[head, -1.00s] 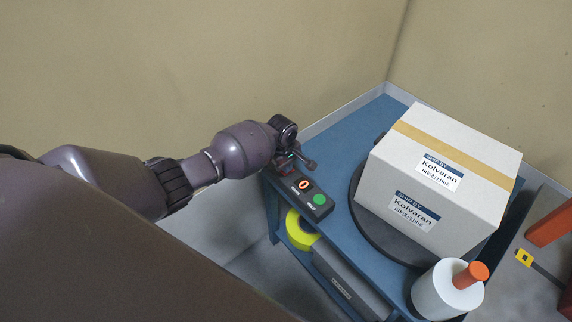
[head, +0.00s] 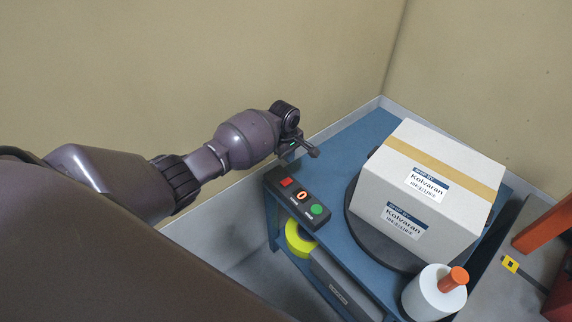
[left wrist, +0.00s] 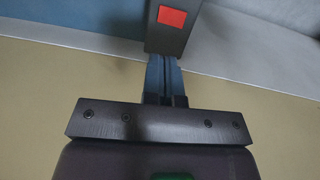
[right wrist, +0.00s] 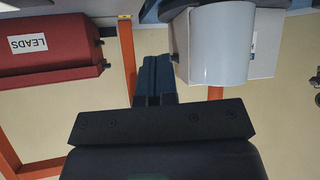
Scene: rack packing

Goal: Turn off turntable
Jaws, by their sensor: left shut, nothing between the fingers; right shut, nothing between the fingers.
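The turntable (head: 352,218) is a dark round disc on a blue cart, with a cardboard box on it. Its control box (head: 297,197) sits at the cart's near left edge, with a red button (head: 287,182), an orange-lit mark like a 0 (head: 302,196) and a green button (head: 317,209). My left gripper (head: 313,152) is shut and empty, just beyond and above the red button, apart from it. In the left wrist view, the red button (left wrist: 171,16) shows past the closed fingertips. My right gripper (right wrist: 154,75) is shut and empty, seen only in its wrist view.
The cardboard box (head: 420,205) covers most of the disc. A white roll with an orange handle (head: 434,293) stands at the cart's near right corner. Yellow tape (head: 299,240) lies on the lower shelf. A red LEADS bin (right wrist: 50,45) and orange posts show in the right wrist view.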

